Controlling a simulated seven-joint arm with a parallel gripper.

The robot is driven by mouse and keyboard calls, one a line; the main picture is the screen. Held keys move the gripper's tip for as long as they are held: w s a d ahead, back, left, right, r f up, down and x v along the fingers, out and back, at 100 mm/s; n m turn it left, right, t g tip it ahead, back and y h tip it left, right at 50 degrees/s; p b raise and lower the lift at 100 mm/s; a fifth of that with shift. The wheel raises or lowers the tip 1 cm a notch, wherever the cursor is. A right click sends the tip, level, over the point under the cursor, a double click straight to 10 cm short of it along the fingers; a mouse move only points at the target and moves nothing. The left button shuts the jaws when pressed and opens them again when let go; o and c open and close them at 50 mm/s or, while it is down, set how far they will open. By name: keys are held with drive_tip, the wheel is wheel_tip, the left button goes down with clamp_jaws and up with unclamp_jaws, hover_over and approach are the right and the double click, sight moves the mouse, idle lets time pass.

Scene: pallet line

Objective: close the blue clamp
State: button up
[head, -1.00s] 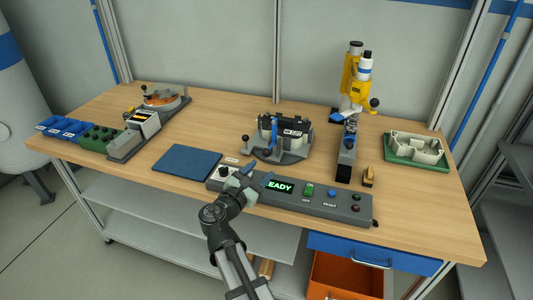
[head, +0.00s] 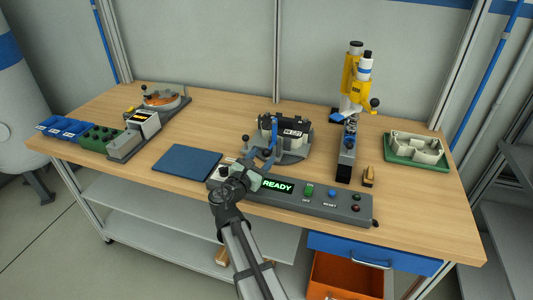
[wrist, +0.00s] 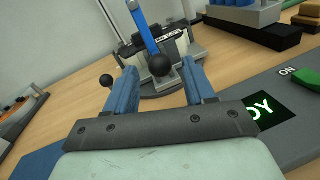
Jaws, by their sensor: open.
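The blue clamp (head: 270,133) is a blue lever on the dark grey fixture (head: 291,155) at the middle of the bench. The lever stands roughly upright in the head view. I cannot tell from these views whether a finger touches the ball.
The control panel (head: 335,206) with a lit READY display lies below and right of my gripper. A blue mat (head: 187,161) lies to the left. A yellow press (head: 356,80) stands behind right, and a green tray (head: 414,158) sits at the right. Bench between mat and turntable is clear.

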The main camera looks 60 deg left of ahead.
sight(264, 155)
drive_tip(key=shift+x, duration=1.85)
clamp_jaws()
